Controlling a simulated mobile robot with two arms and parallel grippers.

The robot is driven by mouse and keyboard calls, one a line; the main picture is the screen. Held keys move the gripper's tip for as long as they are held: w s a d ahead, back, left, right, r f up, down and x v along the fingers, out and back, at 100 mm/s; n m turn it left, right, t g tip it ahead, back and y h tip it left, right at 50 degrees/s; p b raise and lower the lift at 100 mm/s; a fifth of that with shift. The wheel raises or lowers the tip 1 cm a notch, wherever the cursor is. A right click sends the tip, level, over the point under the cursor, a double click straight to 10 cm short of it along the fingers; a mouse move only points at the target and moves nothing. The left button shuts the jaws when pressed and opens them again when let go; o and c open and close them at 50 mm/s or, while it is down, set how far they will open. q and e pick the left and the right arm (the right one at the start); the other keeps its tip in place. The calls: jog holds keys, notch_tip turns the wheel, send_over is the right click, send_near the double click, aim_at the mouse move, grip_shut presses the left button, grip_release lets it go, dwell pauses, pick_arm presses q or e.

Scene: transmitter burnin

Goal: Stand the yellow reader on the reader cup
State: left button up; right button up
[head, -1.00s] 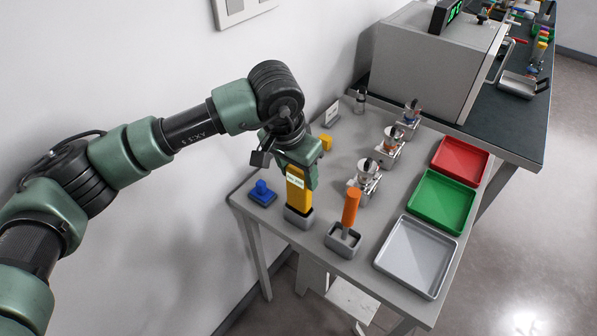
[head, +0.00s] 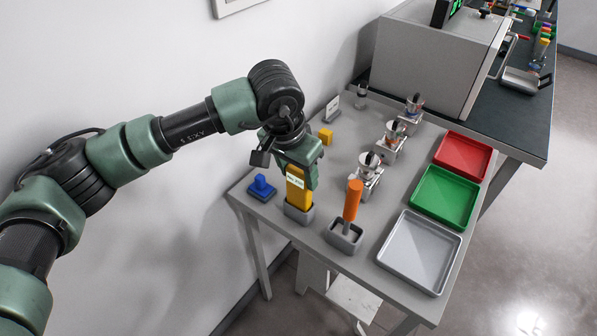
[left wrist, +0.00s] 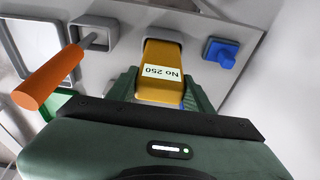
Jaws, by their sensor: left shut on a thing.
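The yellow reader (head: 297,194) is upright, with a pale label that reads "No 250" in the left wrist view (left wrist: 161,86). My left gripper (head: 300,175) is shut on its upper part from above. The reader's lower end is at the grey reader cup (head: 299,215), and the cup's rim hides its bottom. I cannot tell whether it rests on the cup's floor. In the left wrist view the cup (left wrist: 160,22) shows behind the reader. My right gripper is not in view.
An orange-handled tool (head: 353,200) stands in a grey holder (head: 343,236) just right of the cup. A blue stamp-like piece (head: 262,186) is to the left. Silver (head: 420,252), green (head: 444,198) and red (head: 463,155) trays line the right edge. Several metal fixtures stand mid-table.

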pick_arm(q)
jog(key=shift+f, duration=0.15)
jog(key=o, duration=1.4)
jog(key=shift+c, duration=0.2)
jog(key=b+v, duration=0.1)
jog(key=v, duration=0.7)
jog(key=shift+s+f, duration=0.1)
jog(key=shift+f, duration=0.1)
